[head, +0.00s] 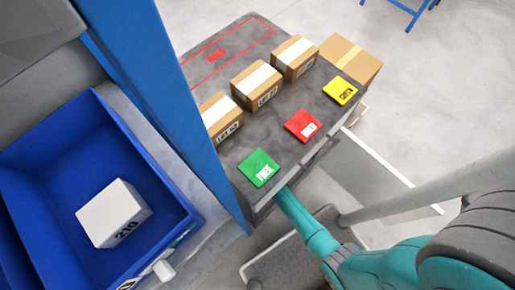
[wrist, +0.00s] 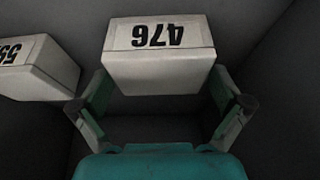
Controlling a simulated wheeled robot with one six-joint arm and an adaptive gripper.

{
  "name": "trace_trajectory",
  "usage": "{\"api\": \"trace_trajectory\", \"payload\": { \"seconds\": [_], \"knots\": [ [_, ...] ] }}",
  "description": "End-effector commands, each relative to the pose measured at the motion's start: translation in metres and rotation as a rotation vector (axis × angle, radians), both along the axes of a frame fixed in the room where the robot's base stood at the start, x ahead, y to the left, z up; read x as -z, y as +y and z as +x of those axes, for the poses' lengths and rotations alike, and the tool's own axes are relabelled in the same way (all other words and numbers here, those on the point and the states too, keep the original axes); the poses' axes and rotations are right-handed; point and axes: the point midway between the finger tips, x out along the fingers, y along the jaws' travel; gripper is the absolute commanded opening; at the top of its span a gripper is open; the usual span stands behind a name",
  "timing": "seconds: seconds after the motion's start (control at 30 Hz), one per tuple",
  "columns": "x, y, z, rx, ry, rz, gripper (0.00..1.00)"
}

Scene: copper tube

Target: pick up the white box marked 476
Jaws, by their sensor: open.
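The white box marked 476 (wrist: 158,56) is in the upper middle of the wrist view, its number upside down in the picture. My gripper (wrist: 161,92) is open, with one finger near the left side of the box and the other near the right side. The box's near face lies between the fingertips. I cannot tell whether either finger touches it. In the head view neither the gripper nor this box shows; only my arm is seen at the lower right.
Another white box (wrist: 38,68), its number partly cut off, stands close on the left. Dark grey walls surround both. In the head view, a white box marked 210 (head: 113,213) sits in a blue bin (head: 45,160), and cardboard boxes (head: 257,85) stand on a grey table (head: 236,150).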

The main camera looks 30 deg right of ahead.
Motion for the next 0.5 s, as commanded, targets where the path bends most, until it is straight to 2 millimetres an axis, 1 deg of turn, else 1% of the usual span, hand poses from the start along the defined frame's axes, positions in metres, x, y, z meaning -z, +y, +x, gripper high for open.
{"api": "trace_trajectory", "payload": {
  "seconds": [0.13,0.37,0.4,0.47,0.5],
  "knots": [
    [0.0055,0.0005,0.0022,0.0,0.0,0.0,1.0],
    [0.0057,0.0005,0.0024,0.0,-0.001,0.0,1.0],
    [0.0057,0.0005,0.0023,0.0,-0.001,0.0,0.9],
    [0.0057,0.0005,0.0024,0.0,-0.001,0.0,0.75],
    [0.0057,0.0005,0.0023,0.0,-0.001,0.0,0.65]
  ]
}}
